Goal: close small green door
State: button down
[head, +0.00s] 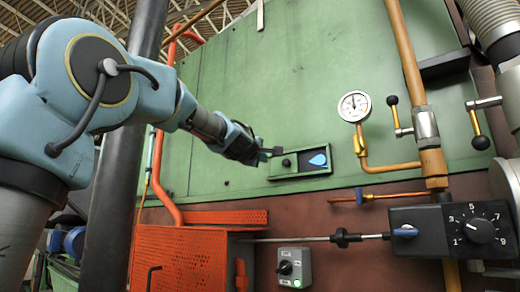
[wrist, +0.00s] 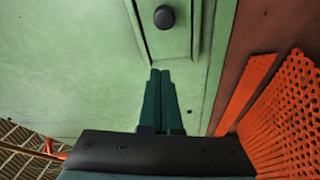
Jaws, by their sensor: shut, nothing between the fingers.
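The small green door (head: 297,166) sits in a raised green frame on the large green furnace wall, in the middle of the head view. A round black knob (head: 286,162) is at its left part, and a blue drop-shaped mark shows to the right of the knob. In the wrist view the knob (wrist: 164,17) is at the top centre, on a green panel inside the frame. My gripper (head: 278,151) is shut and empty by the frame's left end. Its fingertips (wrist: 160,71) point at that end, below the knob in the wrist view. I cannot tell whether they touch it.
A pressure gauge (head: 354,106) and copper pipes stand right of the door. A black dial box (head: 452,230) is at the lower right. A perforated orange guard (head: 185,258) and a grey switch box (head: 294,267) are below. The wall above the door is clear.

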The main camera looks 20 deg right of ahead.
aim_at(277, 162)
jog(key=p+x, duration=0.1)
jog(key=x, duration=0.2)
jog(key=shift+w+d+r+p, duration=0.2)
jog(key=shift+w+d+p, duration=0.05)
jog(key=shift+p, duration=0.15)
jog(key=shift+s+d+f, duration=0.15)
jog(key=shift+s+d, duration=0.15)
jog(key=shift+s, duration=0.2)
jog(key=shift+s+d+f, duration=0.2)
jog(key=shift+s+d, duration=0.1)
jog(key=shift+s, duration=0.2)
jog(key=shift+s+d+f+p, duration=0.35)
jog(key=shift+s+p, duration=0.05)
jog(key=shift+s, duration=0.25)
jog(key=s+d+p, duration=0.1)
jog(key=s, duration=0.2)
jog(key=s+d+p, duration=0.2)
jog(key=s, duration=0.1)
jog(key=s+d+p, duration=0.2)
jog(key=s, duration=0.1)
jog(key=shift+s+d, duration=0.15)
jog(key=shift+s, duration=0.1)
